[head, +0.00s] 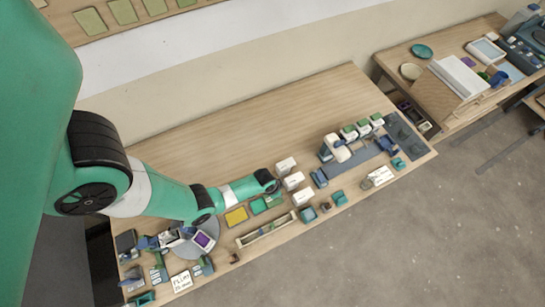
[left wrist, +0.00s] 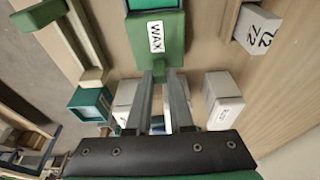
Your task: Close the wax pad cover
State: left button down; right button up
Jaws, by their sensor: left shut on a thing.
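The wax pad (left wrist: 155,4) shows at the top of the left wrist view, with a teal inside face and green surround. Its green cover (left wrist: 172,52) bears a white WAX label and points toward my left gripper (left wrist: 161,74). The two fingers are shut on the near edge of the cover; the exact contact is partly hidden. In the head view, my left gripper (head: 273,187) is over the middle of the table, just beside the green pad (head: 260,206). My right gripper is not in view.
White labelled boxes (head: 294,181) stand close to the gripper's right. A yellow pad (head: 236,216) lies to the left and a long wooden tray (head: 266,230) in front. The back of the table is clear.

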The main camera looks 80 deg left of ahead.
aim_at(266, 201)
pick_arm(q)
jog(key=shift+s+d+r+p, duration=0.15)
jog(key=shift+s+p, duration=0.1)
jog(key=shift+s, duration=0.25)
jog(key=shift+s+d+f+p, duration=0.15)
jog(key=shift+s+p, duration=0.1)
jog(key=shift+s, duration=0.2)
jog(key=shift+s+d+p, duration=0.2)
jog(key=shift+s+p, duration=0.1)
jog(key=shift+s, duration=0.5)
jog(key=shift+s+d+p, duration=0.25)
jog(key=shift+s, duration=0.5)
jog(key=shift+s+d+p, duration=0.2)
jog(key=shift+s+p, duration=0.1)
jog(key=shift+s, duration=0.5)
jog(key=c, duration=0.9)
grip_release()
jog(key=p+v, duration=0.2)
jog(key=w+p+v, duration=0.1)
jog(key=p+v, duration=0.3)
jog(key=shift+w+a+r+p, duration=0.2)
jog(key=shift+r+p, duration=0.2)
jog(key=shift+r, duration=0.2)
